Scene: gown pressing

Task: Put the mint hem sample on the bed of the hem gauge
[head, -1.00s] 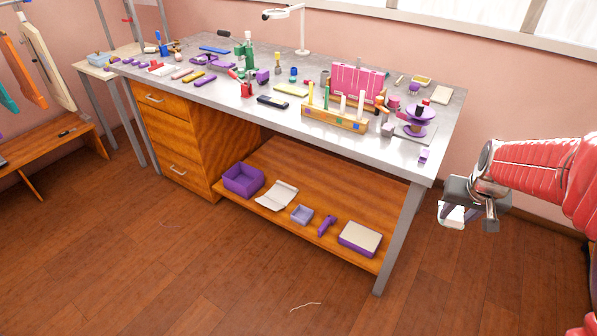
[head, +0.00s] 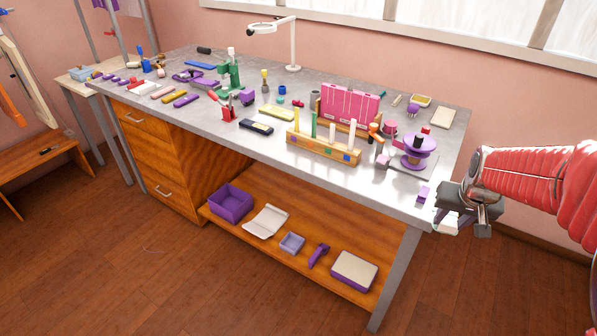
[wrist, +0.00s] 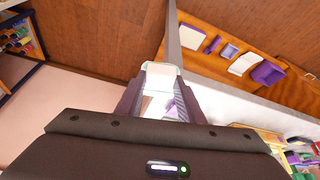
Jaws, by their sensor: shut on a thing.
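My gripper (head: 452,215) is at the right, beside the front right corner of the metal workbench. It is shut on a pale, whitish-mint piece, the mint hem sample (wrist: 160,76), which sticks out past the fingertips in the wrist view. In the head view only a small pale bit of the sample (head: 446,228) shows below the gripper. I cannot tell for sure which tool on the bench is the hem gauge.
The workbench (head: 350,172) is crowded. Near its right end are a purple spool device (head: 418,150), a small purple block (head: 423,193) and a wooden rack (head: 322,147). The lower shelf holds a purple bin (head: 231,202) and a pale-topped box (head: 354,270).

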